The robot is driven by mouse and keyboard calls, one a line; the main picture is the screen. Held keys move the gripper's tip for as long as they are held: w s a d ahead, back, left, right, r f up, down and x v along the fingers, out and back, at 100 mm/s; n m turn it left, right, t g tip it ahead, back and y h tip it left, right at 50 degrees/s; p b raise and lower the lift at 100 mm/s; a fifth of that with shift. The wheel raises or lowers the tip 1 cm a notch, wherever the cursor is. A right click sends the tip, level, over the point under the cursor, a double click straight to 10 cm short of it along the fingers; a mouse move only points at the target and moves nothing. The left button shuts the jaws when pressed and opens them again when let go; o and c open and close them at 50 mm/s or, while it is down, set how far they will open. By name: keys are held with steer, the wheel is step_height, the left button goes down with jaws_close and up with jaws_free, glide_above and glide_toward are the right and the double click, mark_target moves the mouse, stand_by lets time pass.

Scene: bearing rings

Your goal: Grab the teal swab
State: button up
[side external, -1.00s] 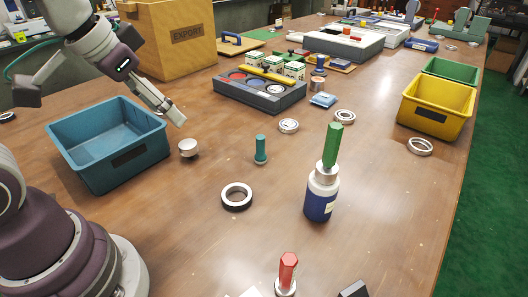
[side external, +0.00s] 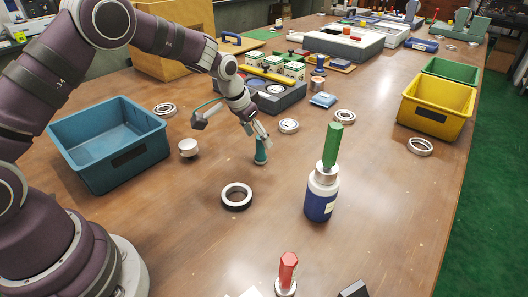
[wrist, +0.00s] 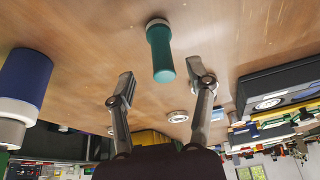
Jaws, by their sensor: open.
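The teal swab (side external: 261,152) stands upright on the wooden table, a short teal cylinder with a pale base. My gripper (side external: 260,139) is right at it in the side view, with its fingers overlapping the swab's upper part. In the wrist view the swab (wrist: 160,52) appears just beyond and between the two spread fingertips of my gripper (wrist: 160,78). The fingers are open, with a visible gap on each side of the swab, and nothing is held.
A small white cup (side external: 188,147) and a blue bin (side external: 108,145) are left. A blue-white bottle (side external: 321,194) with a green-handled tool stands right.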

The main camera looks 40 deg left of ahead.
mark_target(258, 138)
steer(key=x, duration=0.3)
steer(key=shift+w+a+f, duration=0.1)
steer(key=shift+a+f, duration=0.05)
jaws_close()
